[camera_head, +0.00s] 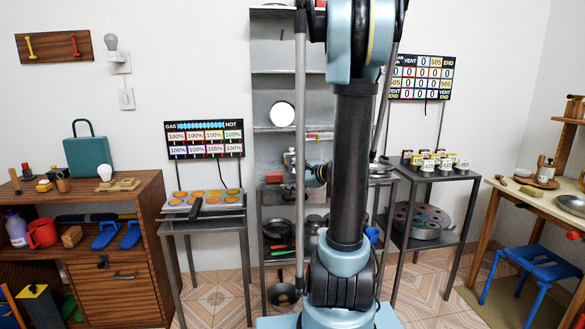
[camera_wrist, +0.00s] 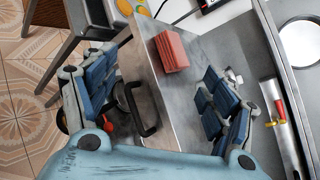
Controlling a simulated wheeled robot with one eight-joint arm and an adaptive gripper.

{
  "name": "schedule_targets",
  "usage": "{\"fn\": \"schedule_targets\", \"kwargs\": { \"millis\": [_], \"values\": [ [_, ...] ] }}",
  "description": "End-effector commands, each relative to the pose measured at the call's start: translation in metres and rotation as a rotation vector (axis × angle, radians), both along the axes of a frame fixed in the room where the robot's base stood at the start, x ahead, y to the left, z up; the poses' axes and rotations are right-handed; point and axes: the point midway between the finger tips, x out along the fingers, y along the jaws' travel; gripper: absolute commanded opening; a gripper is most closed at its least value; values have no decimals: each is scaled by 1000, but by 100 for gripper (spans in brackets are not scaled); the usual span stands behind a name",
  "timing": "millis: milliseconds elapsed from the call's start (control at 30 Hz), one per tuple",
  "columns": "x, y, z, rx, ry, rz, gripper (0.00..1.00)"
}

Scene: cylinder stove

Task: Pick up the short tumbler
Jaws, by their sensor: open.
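I cannot pick out the short tumbler for certain in either view. A small blue cup-like thing (camera_head: 371,234) stands low behind my arm in the head view, partly hidden. My gripper (camera_wrist: 158,78) is open, its two blue-padded fingers wide apart over a grey metal box (camera_wrist: 185,120) with a black handle. Nothing is clasped between the fingers. A red block (camera_wrist: 171,52) sits on the box, beyond and between the fingers. A small pale object, too hidden to name, shows beside the right finger. In the head view my gripper (camera_head: 316,173) is small, in front of the metal shelf rack.
The grey rack (camera_head: 265,95) has a white round plate (camera_head: 282,114), with pans lower down. A griddle table (camera_head: 205,222) stands left, a table with small labelled cups (camera_head: 436,160) right. A wooden cabinet (camera_head: 115,275) is far left. A blue stool (camera_head: 530,262) stands right.

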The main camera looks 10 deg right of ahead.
Motion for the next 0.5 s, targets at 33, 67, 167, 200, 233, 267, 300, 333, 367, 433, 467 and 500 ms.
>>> {"fn": "schedule_targets", "kwargs": {
  "millis": [33, 67, 167, 200, 233, 267, 300, 333, 367, 433, 467, 500],
  "values": [
    [13, -10, 2, 72, 3, -44, 78],
    [19, -15, 3, 120, 7, -68, 78],
    [39, -34, 6, 277, 18, -145, 78],
    [46, -41, 7, 339, 22, -173, 78],
    [51, -47, 8, 385, 24, -193, 78],
    [55, -53, 8, 429, 27, -212, 78],
    [61, -61, 8, 485, 30, -235, 78],
    [65, -66, 8, 524, 32, -250, 78],
    [67, -71, 9, 561, 34, -265, 78],
    [73, -81, 8, 635, 38, -290, 78],
    [75, -85, 8, 662, 39, -300, 78],
    [77, -90, 8, 692, 42, -311, 78]
  ]
}}
